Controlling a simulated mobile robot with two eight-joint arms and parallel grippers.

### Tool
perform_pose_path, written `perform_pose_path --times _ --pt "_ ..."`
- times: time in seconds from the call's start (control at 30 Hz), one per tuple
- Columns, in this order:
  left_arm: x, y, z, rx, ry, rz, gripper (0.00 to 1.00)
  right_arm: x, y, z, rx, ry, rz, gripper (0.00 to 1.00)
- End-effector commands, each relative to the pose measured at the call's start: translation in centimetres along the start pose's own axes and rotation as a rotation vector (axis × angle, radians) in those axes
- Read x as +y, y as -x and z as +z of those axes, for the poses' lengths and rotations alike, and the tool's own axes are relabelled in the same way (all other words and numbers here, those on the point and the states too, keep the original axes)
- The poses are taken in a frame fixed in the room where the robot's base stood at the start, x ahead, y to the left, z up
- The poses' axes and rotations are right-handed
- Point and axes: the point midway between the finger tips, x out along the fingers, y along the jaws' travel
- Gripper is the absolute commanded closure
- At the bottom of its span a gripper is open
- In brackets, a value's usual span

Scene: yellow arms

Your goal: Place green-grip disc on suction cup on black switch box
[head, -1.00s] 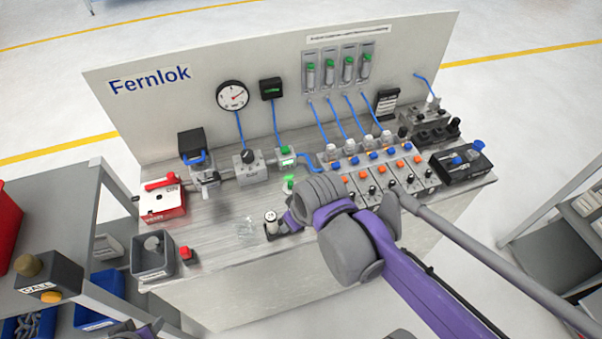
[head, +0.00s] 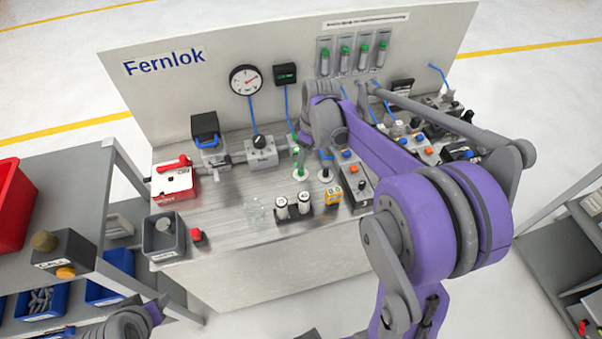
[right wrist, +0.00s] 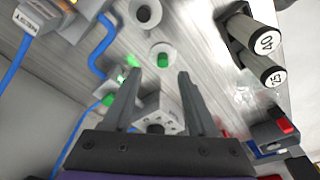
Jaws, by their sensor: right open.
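The green-grip disc (head: 300,174) is a pale round disc with a green grip, lying on the bench's grey top. It also shows in the right wrist view (right wrist: 163,57), just beyond and between my right gripper's (right wrist: 158,68) open, empty fingertips. I cannot tell the height between them. In the head view my right wrist hides those fingers. A second pale disc (head: 325,175) with a dark grip lies to its right. A black box (head: 488,153) at the bench's right end, with a blue part (head: 468,153), may be the switch box; my arm partly covers it. My left fingers are out of frame.
Two labelled cylinders (head: 294,206) stand in a dark holder near the front edge, beside a yellow block (head: 334,195). A grey bin (head: 163,236) and red button (head: 197,236) sit at front left.

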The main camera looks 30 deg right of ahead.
Motion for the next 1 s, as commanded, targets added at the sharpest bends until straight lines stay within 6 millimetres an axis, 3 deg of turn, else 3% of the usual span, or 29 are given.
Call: perform_pose_path --times 0.17,0.43,0.77,1.0 --pt "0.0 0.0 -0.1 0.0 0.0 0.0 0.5 -0.1 -1.3 -0.1 0.001 0.0 0.0 0.42" --pt "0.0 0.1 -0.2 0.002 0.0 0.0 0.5 -0.4 -5.1 -0.1 0.001 0.0 0.001 0.42" --pt "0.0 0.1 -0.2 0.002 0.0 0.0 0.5 -0.5 -5.8 -0.1 0.001 -0.001 0.001 0.42" --pt "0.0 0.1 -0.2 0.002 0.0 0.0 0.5 -0.5 -5.8 -0.1 0.001 -0.001 0.001 0.85"
